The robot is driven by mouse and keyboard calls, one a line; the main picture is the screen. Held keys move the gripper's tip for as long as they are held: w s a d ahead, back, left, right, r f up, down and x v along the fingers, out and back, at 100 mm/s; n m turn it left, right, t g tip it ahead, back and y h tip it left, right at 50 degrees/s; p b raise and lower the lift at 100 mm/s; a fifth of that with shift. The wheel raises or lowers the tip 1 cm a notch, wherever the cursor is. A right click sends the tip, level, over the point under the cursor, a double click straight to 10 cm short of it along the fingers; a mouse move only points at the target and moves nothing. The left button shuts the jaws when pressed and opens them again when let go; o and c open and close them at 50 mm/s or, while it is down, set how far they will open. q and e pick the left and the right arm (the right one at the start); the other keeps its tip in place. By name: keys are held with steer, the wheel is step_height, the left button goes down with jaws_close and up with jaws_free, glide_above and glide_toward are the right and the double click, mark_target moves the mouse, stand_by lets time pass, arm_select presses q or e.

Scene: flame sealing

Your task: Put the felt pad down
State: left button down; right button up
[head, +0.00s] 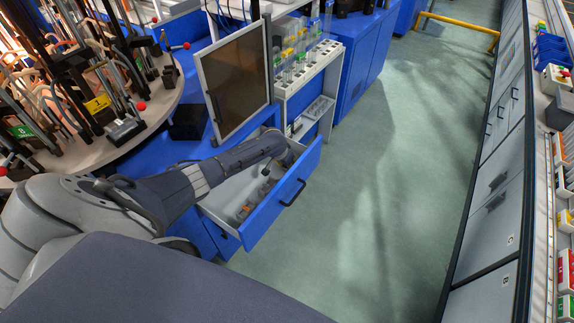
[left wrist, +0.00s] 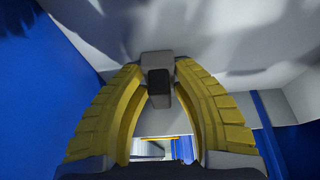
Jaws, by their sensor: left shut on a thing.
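My left arm reaches from the left over an open blue drawer (head: 287,198) in the head view. Its wrist end is at the drawer's far right part, and the fingers are hard to make out there. In the left wrist view my left gripper (left wrist: 157,68) has its yellow fingers curved in, shut on a small grey and dark block (left wrist: 158,84), which seems to be the felt pad. Pale surfaces lie beyond it; I cannot tell whether the pad touches them. My right gripper is not in view.
Small items (head: 243,213) lie in the drawer. Above it stand a framed dark panel (head: 236,82) and a white rack (head: 313,69) of tubes. A round table (head: 150,115) crowded with rods is at left. The floor (head: 375,200) to the right is clear.

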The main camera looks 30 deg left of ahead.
arm_select(q)
steer(key=shift+s+f, duration=0.1)
steer(key=c, duration=1.1)
jaws_free()
steer(key=shift+f, duration=0.15)
steer(key=v, duration=1.7)
steer(key=shift+r, duration=0.25)
